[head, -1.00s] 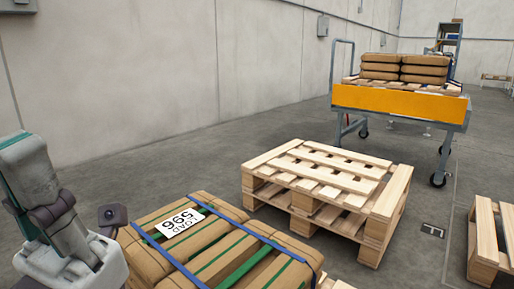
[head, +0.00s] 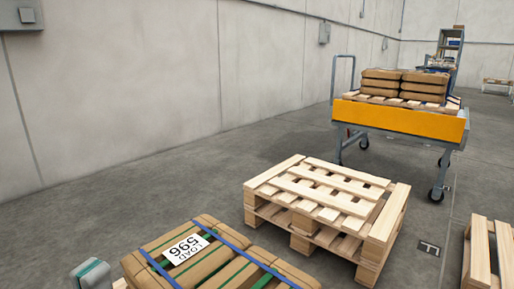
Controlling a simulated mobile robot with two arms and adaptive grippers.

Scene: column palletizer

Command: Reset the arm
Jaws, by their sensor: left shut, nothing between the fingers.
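The rest of the left arm is out of the frame. My right gripper is not in view. The load is of brown sacks with blue and green straps and a white label reading LOAD 596. The bottom edge cuts it off.
An empty wooden pallet stack (head: 325,200) stands at the centre. Another pallet (head: 480,255) is at the right edge. A wheeled cart with an orange side (head: 400,118) carries stacked sacks (head: 405,84) behind. Grey floor lies clear towards the left wall.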

